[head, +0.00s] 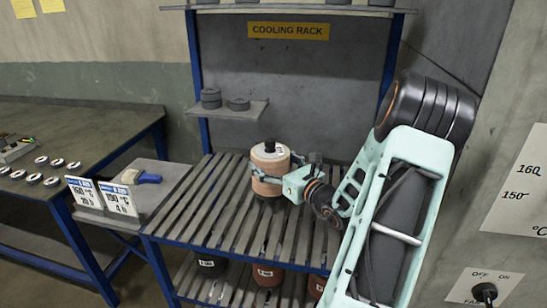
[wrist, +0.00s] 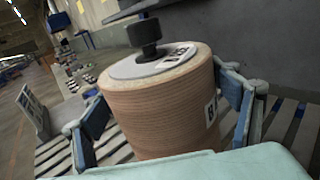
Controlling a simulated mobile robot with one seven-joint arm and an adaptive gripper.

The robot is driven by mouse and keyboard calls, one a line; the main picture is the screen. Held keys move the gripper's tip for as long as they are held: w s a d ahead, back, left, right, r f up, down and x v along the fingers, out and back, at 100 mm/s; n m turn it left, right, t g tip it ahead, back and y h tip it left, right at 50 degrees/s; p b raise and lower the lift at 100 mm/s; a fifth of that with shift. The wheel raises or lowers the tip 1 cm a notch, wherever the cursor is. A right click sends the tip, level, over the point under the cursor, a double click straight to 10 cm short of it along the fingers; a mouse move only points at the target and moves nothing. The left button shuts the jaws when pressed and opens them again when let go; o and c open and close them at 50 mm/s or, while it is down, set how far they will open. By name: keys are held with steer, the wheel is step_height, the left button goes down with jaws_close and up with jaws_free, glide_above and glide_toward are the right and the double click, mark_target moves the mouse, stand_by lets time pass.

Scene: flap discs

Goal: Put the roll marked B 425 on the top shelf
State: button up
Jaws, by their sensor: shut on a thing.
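A tan-orange roll (head: 268,167) with a pale top plate and a dark knob is at the slatted shelf of the cooling rack. It also fills the middle of the wrist view (wrist: 160,105), where a side label shows a partly hidden "B"; the number cannot be read. My gripper (head: 270,172) is shut around the roll's sides, one finger on each side. The roll stands about upright in the head view; whether it touches the slats (head: 205,205) is unclear. Three more rolls with labels stand on the shelf below, including a dark one (head: 211,265) and a reddish one (head: 267,274).
A small side shelf (head: 222,109) holds two dark discs. The rack's upper ledge (head: 290,8) has dark pieces on it. Left are a workbench (head: 100,112) and a stand with two sign cards (head: 100,196). A wall panel with a switch (head: 484,291) is right. The slats left of the roll are clear.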

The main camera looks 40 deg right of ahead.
steer(key=shift+f, duration=1.1)
steer(key=shift+f, duration=0.15)
steer(key=o, duration=2.1)
steer(key=shift+s+f, duration=0.1)
steer(key=shift+f, duration=0.05)
steer(key=s+b, duration=0.1)
steer(key=s, duration=1.1)
